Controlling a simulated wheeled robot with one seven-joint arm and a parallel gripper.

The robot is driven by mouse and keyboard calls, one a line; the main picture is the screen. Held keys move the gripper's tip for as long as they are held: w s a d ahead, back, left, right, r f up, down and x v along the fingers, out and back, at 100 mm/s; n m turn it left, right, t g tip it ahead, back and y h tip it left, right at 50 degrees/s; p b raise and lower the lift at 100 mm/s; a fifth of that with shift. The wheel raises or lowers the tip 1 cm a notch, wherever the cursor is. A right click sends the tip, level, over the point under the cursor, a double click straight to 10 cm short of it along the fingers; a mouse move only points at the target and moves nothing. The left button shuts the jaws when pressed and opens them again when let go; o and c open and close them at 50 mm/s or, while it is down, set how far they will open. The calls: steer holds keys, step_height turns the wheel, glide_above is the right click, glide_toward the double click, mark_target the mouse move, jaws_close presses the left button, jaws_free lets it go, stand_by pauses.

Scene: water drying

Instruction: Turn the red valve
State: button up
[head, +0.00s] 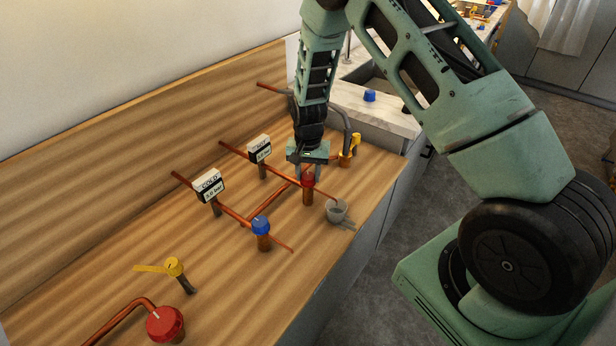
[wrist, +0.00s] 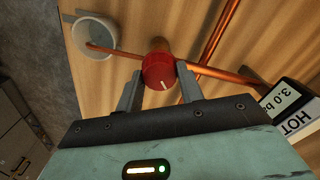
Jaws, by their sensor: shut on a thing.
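The red valve (head: 308,181) is a round knob with a white mark, on top of an upright copper pipe at the end of the "HOT" line. My gripper (head: 304,168) comes down on it from above. In the wrist view the valve (wrist: 158,71) sits between the tips of my two fingers (wrist: 158,88), which are shut on its sides. The white mark on the knob points toward my gripper's palm in that view. A larger red knob (head: 165,324) stands at the front left, away from my gripper.
A blue valve (head: 261,225) stands left of the red one. Gauges labelled "COLD" (head: 209,186) and "HOT" (head: 259,150) sit behind. A grey cup (head: 337,211) is close on the right. Copper pipes cross the wooden counter (head: 80,250).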

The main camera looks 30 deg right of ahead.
mark_target(308, 176)
steer(key=m, duration=0.4)
steer(key=shift+m+b, duration=0.3)
steer(key=shift+m, duration=1.9)
steer(key=o, duration=1)
step_height(308, 176, up, 17)
steer(key=b, duration=0.2)
steer(key=shift+r+b, duration=0.2)
steer(key=shift+b, duration=0.2)
